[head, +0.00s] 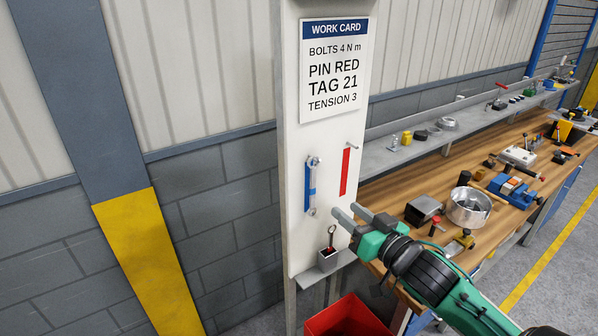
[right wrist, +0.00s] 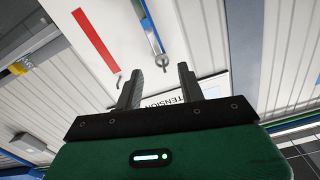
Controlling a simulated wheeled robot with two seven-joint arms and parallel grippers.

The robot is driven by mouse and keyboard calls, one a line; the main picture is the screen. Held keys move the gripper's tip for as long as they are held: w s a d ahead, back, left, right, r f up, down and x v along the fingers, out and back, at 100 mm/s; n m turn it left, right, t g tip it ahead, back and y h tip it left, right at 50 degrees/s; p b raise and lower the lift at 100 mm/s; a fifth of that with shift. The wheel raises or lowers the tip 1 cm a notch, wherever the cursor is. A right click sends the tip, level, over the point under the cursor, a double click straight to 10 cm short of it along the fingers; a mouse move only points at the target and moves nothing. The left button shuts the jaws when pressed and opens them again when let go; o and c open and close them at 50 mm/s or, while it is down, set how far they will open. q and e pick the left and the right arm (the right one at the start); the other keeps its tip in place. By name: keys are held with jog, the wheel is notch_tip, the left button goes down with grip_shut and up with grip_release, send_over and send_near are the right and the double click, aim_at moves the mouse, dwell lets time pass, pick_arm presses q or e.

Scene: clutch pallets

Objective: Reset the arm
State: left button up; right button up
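My right gripper (head: 345,208) reaches in from the lower right in the head view, in front of the white board (head: 285,240). Its two grey fingers are apart with nothing between them. In the right wrist view the fingers of my right gripper (right wrist: 158,78) also stand apart and empty, with the board behind them. The work card (head: 334,68) is on the upper part of the board, and part of it shows between the fingers in the wrist view (right wrist: 165,101). My left gripper does not show in either view.
A blue-marked wrench (head: 311,185) and a red strip (head: 345,171) are on the board. A small grey holder (head: 327,260) sits on the ledge below. A red bin (head: 345,318) stands underneath. The wooden bench (head: 400,186) at right bears a metal bowl (head: 468,206) and several tools.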

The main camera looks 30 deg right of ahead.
jog(key=shift+f, duration=0.1)
jog(key=s+a+f+g+h, duration=0.15)
jog(key=s+f+g, duration=0.25)
jog(key=f, duration=0.5)
jog(key=s+a+f+g+h, duration=0.1)
jog(key=s+a+f+g, duration=0.15)
jog(key=f, duration=0.65)
jog(key=s+a+f+n+g+y, duration=0.2)
jog(key=s+a+f+n+g, duration=0.1)
jog(key=s+a+f+g, duration=0.75)
jog(key=s+d+f+t+b, duration=0.1)
jog(key=s+f+b, duration=0.1)
jog(key=f, duration=1.6)
jog(key=s+d+f+b, duration=0.1)
jog(key=s+f, duration=0.1)
jog(key=f, duration=1.5)
jog(key=s+d+f+g+b, duration=0.1)
jog(key=s+d+f+b, duration=0.1)
jog(key=s+f, duration=1.6)
notch_tip(320, 180, down, 2)
jog(key=shift+s+d+f+n+h, duration=0.15)
jog(key=shift+d+f+n+h, duration=0.1)
jog(key=shift+d+n+h, duration=0.15)
